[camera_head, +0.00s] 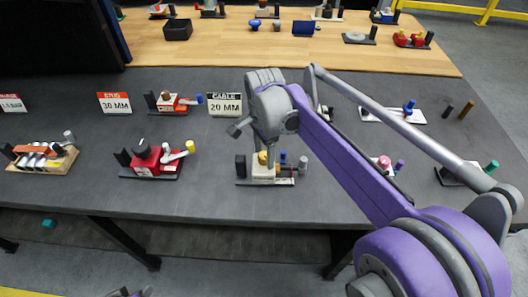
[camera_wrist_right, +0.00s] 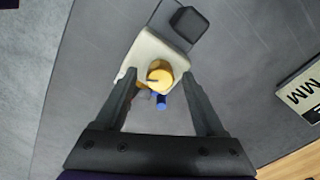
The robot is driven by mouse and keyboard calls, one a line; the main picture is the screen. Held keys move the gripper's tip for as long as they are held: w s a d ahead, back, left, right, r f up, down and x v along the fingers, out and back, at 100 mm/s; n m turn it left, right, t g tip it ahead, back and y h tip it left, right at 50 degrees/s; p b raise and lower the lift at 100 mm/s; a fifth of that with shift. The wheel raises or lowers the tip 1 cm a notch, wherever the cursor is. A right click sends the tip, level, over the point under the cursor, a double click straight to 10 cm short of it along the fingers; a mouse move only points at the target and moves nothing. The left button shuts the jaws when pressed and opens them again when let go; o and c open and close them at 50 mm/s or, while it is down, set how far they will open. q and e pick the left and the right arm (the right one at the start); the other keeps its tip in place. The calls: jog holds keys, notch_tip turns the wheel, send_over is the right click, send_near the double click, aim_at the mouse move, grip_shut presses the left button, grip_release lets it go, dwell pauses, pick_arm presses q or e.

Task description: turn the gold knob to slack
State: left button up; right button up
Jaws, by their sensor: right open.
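The gold knob (camera_head: 263,157) sits on a pale cream valve actuator (camera_head: 263,173) on the dark table. In the right wrist view the gold knob (camera_wrist_right: 159,77) is a round yellow cap on the cream body (camera_wrist_right: 150,50). My right gripper (camera_wrist_right: 159,79) is open, with one finger on each side of the knob in that view. A gap shows between each finger and the knob. In the head view my right gripper (camera_head: 264,142) points down just above the knob and partly hides it.
A blue peg (camera_wrist_right: 162,102) stands close beside the knob. A black block (camera_wrist_right: 189,23) is at the actuator's other end. A red actuator (camera_head: 155,162) stands to the left, and a "20 MM" sign (camera_head: 224,104) stands behind. Bare table lies between the cream and red actuators.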

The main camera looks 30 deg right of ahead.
grip_shut()
jog(key=shift+n, duration=0.4)
jog(key=n+p, duration=0.1)
jog(key=n, duration=0.4)
jog(key=shift+n, duration=0.3)
jog(key=n, duration=0.7)
jog(key=shift+p, duration=0.3)
jog(key=n, duration=0.6)
jog(key=shift+n, duration=0.3)
jog(key=n, duration=0.6)
jog(key=shift+n+p, duration=0.35)
jog(key=shift+n, duration=0.05)
